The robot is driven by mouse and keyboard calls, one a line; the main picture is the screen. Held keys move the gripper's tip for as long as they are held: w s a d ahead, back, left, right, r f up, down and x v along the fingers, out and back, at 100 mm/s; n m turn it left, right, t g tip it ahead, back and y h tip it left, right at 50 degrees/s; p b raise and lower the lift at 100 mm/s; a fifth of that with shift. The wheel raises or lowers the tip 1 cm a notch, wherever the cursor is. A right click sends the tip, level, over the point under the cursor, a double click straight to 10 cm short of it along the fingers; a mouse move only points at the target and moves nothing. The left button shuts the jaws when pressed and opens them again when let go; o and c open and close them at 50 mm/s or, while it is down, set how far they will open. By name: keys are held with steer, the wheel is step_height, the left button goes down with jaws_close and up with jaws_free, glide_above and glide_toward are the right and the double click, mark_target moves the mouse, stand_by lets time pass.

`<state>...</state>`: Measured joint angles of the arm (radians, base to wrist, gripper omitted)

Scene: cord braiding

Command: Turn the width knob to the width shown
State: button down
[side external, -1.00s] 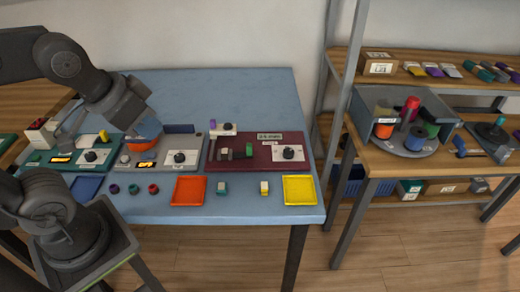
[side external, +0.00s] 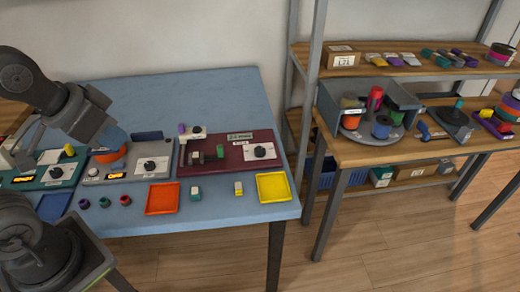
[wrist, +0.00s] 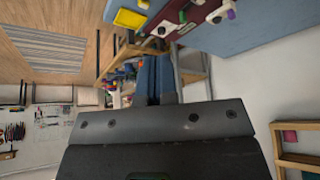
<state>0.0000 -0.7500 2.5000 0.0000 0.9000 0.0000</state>
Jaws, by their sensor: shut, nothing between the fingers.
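Three panels lie along the blue table, each with a dark round knob on a white plate: a teal panel's knob (side external: 57,172), a grey panel's knob (side external: 149,166) and a maroon panel's knob (side external: 260,152). I cannot tell which is the width knob; the labels are too small to read. Orange displays glow on the teal panel (side external: 22,180) and the grey panel (side external: 115,176). My gripper (side external: 116,137) is above the back of the grey panel, by an orange round part, apart from the knobs. In the wrist view its blue fingers (wrist: 154,75) are together and empty.
An orange tray (side external: 162,198), a yellow tray (side external: 272,188) and small coloured pieces lie along the table's front. A shelf (side external: 400,68) and a side bench with spools (side external: 381,127) stand at right. The table's back (side external: 190,98) is clear.

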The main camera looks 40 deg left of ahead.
steer(key=c, duration=1.7)
jaws_free()
steer(key=o, duration=0.7)
steer(key=w+r+m, duration=0.1)
steer(key=w, duration=0.2)
steer(key=w+r+g, duration=0.1)
steer(key=w, duration=0.3)
steer(key=w+r+m, duration=0.1)
steer(key=w+r, duration=0.1)
steer(key=w, duration=0.2)
steer(key=shift+d+m+g, duration=0.2)
steer(key=shift+m+g, duration=0.1)
steer(key=o, duration=0.3)
steer(key=w+f+m+g, duration=0.1)
steer(key=w+m, duration=0.1)
steer(key=w, duration=0.7)
steer(key=shift+w+d+f, duration=0.2)
steer(key=shift+w+d, duration=0.05)
steer(key=m+g, duration=0.3)
steer(key=m, duration=0.2)
glide_above(259, 150)
step_height(259, 150, down, 17)
step_height(259, 150, down, 13)
steer(key=shift+a+f, duration=0.1)
steer(key=shift+f, duration=0.05)
